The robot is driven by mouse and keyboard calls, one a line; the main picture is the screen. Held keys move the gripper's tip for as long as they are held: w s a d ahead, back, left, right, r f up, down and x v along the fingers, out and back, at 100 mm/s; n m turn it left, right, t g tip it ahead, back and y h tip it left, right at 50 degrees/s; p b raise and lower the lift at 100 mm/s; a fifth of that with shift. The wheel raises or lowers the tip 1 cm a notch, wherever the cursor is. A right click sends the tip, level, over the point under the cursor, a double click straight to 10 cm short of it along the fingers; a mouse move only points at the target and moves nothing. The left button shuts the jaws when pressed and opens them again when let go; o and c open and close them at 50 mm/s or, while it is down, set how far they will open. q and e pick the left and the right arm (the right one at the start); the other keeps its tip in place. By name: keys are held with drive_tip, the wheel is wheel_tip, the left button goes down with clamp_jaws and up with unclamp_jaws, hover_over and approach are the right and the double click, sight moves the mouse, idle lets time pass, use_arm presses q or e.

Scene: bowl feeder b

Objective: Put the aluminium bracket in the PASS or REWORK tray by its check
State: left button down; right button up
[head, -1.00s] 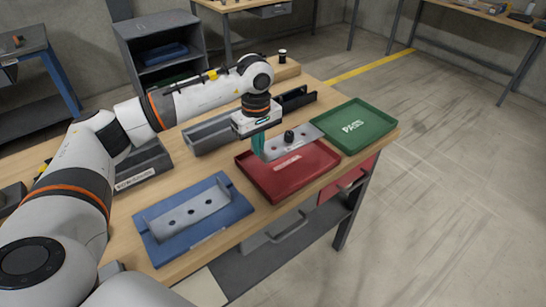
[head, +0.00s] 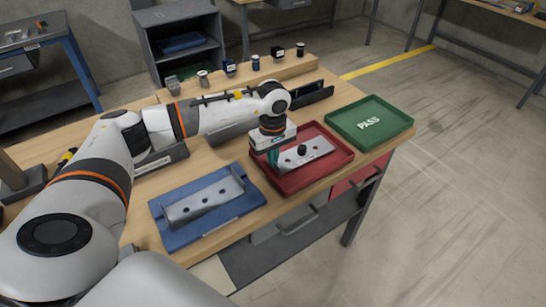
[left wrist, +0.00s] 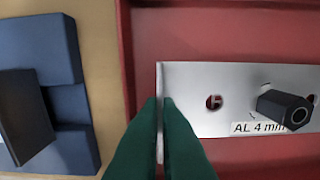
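The aluminium bracket (head: 318,148), a grey plate with an upright flange, is low inside the red tray (head: 315,173); I cannot tell whether it touches the floor. A black hex piece (head: 302,150) stands in one of its holes. In the left wrist view the bracket (left wrist: 225,80) bears a label "AL 4 mm" and an open hole. My left gripper (head: 272,158) has its green fingers on both sides of the flange, also in the left wrist view (left wrist: 161,110). The green tray (head: 392,125) marked PASS is empty. The red tray's lettering is hidden. My right gripper is out of view.
A second holed metal bracket (head: 206,203) sits on a blue fixture (head: 180,236) nearer me. Grey holders stand behind my arm. Several small jars (head: 256,62) stand on a raised shelf at the back. Open floor lies right of the bench.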

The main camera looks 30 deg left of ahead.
use_arm(q)
drive_tip(key=shift+s+f, duration=0.1)
drive_tip(key=shift+f, duration=0.2)
drive_tip(key=c, duration=1.6)
unclamp_jaws()
drive_tip(key=shift+f, duration=0.1)
drive_tip(key=shift+c, duration=0.2)
drive_tip(key=shift+r, duration=0.55)
drive_tip(key=shift+r+p, duration=0.5)
drive_tip(key=shift+p, duration=0.3)
drive_tip(key=shift+r+b, duration=0.6)
drive_tip(key=shift+b, duration=0.2)
wheel_tip(320, 180, up, 10)
drive_tip(key=b, duration=0.1)
drive_tip(key=shift+b, duration=0.4)
